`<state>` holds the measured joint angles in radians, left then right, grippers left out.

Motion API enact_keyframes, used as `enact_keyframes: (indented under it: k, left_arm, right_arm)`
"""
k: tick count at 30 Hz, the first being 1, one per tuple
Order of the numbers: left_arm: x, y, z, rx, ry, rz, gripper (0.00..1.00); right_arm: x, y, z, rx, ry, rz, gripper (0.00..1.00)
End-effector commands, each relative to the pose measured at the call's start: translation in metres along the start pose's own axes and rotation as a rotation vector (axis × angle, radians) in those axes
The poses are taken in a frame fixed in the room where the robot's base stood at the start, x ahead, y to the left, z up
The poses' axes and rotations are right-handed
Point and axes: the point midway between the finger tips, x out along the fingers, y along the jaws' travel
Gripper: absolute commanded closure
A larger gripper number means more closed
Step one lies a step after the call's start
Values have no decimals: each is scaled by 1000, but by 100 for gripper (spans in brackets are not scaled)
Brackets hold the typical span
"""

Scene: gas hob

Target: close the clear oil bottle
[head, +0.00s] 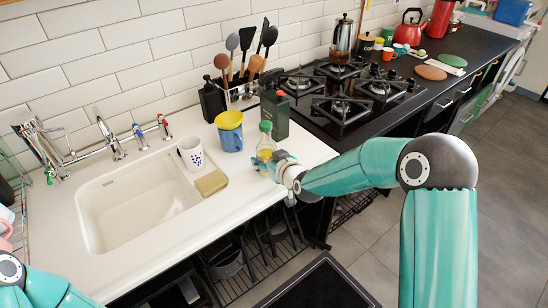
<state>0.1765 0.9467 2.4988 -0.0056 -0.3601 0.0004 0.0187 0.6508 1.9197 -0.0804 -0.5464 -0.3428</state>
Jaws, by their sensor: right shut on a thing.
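The clear oil bottle (265,147), with yellowish oil in it, stands upright near the front edge of the white counter (235,185), right of the sink. A green cap (265,127) shows at its top; I cannot tell whether it is fully closed. My right gripper (272,163) reaches in from the right and is shut on the bottle low on its body, covering part of it. The fingertips are small and partly hidden. My left arm shows at the lower left corner, but its gripper is outside the picture.
A dark green bottle (275,113) stands just behind, with a blue mug with a yellow top (229,131) to the left. A white cup (191,153) and a sponge (211,183) lie by the sink (135,200). The gas hob (345,95) is at right.

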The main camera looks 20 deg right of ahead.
Motion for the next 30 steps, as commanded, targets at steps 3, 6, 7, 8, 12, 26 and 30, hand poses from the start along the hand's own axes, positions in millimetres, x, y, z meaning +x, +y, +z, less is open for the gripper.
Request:
enact_keyframes:
  k: [3, 6, 7, 8, 12, 26, 30]
  left_arm:
    - [2, -1, 0, 0, 0, 0, 39]
    - [2, -1, 0, 0, 0, 0, 39]
    - [2, -1, 0, 0, 0, 0, 39]
    - [2, -1, 0, 0, 0, 0, 39]
    - [2, -1, 0, 0, 0, 0, 39]
    - [2, -1, 0, 0, 0, 0, 39]
    - [5, -2, 0, 0, 0, 0, 39]
  right_arm:
    - [1, 0, 1, 0, 1, 0, 32]
    - [1, 0, 1, 0, 0, 0, 15]
    - [1, 0, 1, 0, 0, 0, 13]
    - [1, 0, 1, 0, 0, 0, 13]
    - [1, 0, 1, -1, 0, 0, 13]
    - [-29, 0, -2, -1, 1, 0, 13]
    - [-58, 0, -2, -1, 2, 1, 13]
